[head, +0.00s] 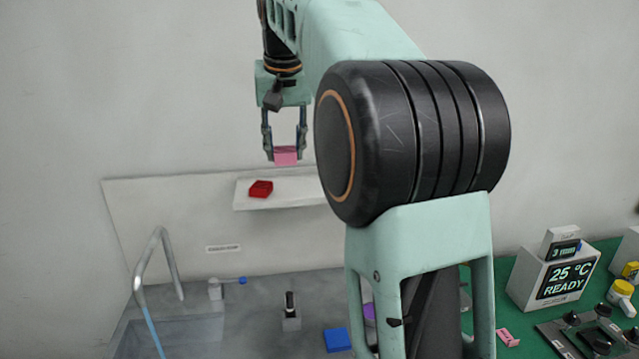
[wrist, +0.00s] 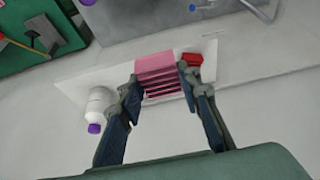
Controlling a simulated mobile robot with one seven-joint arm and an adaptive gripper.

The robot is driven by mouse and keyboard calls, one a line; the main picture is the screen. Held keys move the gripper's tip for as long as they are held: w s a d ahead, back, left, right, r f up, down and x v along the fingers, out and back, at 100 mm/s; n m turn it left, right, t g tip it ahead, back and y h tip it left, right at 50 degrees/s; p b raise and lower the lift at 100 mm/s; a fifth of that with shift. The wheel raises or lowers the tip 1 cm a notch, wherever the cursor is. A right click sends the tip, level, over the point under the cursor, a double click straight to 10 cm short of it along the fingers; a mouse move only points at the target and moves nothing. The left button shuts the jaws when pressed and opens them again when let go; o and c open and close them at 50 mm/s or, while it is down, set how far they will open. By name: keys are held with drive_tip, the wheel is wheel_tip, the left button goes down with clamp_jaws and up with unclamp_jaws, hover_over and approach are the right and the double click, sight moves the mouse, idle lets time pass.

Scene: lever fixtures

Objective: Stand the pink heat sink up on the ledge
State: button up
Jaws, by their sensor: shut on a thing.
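The pink heat sink (head: 286,156) is between the fingertips of my gripper (head: 285,150) in the head view. My gripper is shut on it and holds it in the air, above the white ledge (head: 300,190) in the picture. In the wrist view the pink heat sink (wrist: 161,76) shows its row of fins between the two fingers of my gripper (wrist: 158,84). The ledge (wrist: 118,82) lies behind it there. Part of the ledge is hidden by my arm in the head view.
A red block (head: 261,188) sits on the ledge's left part. A white bottle with a purple cap (wrist: 98,108) stands on the ledge in the wrist view, hidden in the head view. A tap (head: 160,262), a blue block (head: 337,339) and a display box (head: 553,277) are below.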

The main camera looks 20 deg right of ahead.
drive_tip(key=w+d+f+p, duration=0.2)
drive_tip(key=w+d+f, duration=0.1)
drive_tip(key=w+d, duration=0.25)
drive_tip(key=p, duration=0.1)
approach(308, 189)
drive_tip(key=shift+w+f, duration=0.5)
drive_tip(key=shift+w, duration=0.25)
drive_tip(key=shift+w+d+f, duration=0.2)
drive_tip(key=shift+w+f, duration=0.1)
drive_tip(key=shift+f, duration=0.2)
drive_tip(key=shift+w+d+f+p, duration=0.15)
drive_tip(key=shift+f+p, duration=0.25)
drive_tip(key=shift+f, duration=1.35)
drive_tip(key=shift+f, duration=0.2)
drive_tip(key=o, duration=1.1)
drive_tip(key=shift+o, duration=0.2)
